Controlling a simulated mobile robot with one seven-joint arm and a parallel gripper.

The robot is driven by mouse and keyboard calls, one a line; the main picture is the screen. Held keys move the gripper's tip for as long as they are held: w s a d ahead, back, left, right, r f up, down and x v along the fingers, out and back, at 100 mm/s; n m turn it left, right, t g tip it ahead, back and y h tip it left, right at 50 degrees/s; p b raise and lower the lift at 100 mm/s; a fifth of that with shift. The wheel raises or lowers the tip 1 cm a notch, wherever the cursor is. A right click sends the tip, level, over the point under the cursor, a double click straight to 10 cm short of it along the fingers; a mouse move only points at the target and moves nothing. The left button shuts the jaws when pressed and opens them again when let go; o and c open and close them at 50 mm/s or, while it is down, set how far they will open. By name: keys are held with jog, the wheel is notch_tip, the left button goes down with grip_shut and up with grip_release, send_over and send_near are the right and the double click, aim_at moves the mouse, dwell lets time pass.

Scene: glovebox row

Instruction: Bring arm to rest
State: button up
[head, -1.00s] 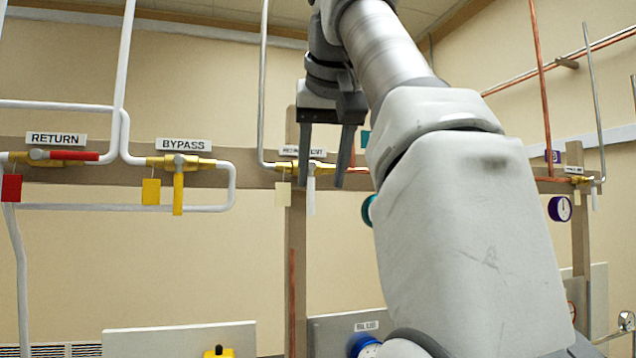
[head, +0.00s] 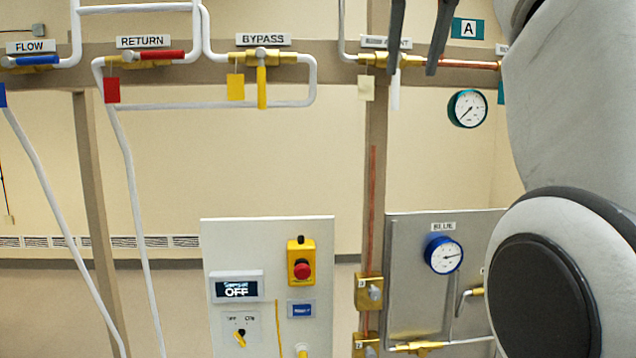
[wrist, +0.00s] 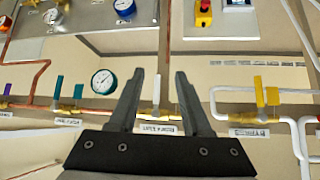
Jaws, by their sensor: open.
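My gripper (head: 414,38) shows at the top of the head view, only its two dark fingers in the frame. They hang in front of the pipe rail, over the partly covered label above the valve with the pale tag. In the wrist view my gripper (wrist: 158,95) points at the wall with its fingers spread apart and nothing between them. A white-handled valve (wrist: 156,92) shows between the fingers there, farther off. My arm fills the right side of the head view and hides part of the wall.
Valves with a blue handle (head: 38,61), a red handle (head: 162,55) and a yellow handle (head: 262,88) line the rail. A green-rimmed gauge (head: 467,109) hangs right. Below are a white panel (head: 225,235) with a red button (head: 302,271) and a grey panel (head: 405,235) with a blue gauge (head: 443,255).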

jog(key=s+f+g+b, duration=0.1)
jog(key=s+f, duration=0.4)
jog(key=f, duration=1)
jog(key=s+a+f+n+g+y, duration=0.1)
jog(key=s+f, duration=0.4)
jog(key=f, duration=1.1)
jog(key=s+a+f+n+g+b, duration=0.1)
jog(key=s+f, duration=0.4)
jog(key=f, duration=1)
jog(key=shift+s+a+f+y+b, duration=0.25)
jog(key=shift+s+f+y+b, duration=0.1)
jog(key=shift+y, duration=0.05)
jog(key=shift+d, duration=0.15)
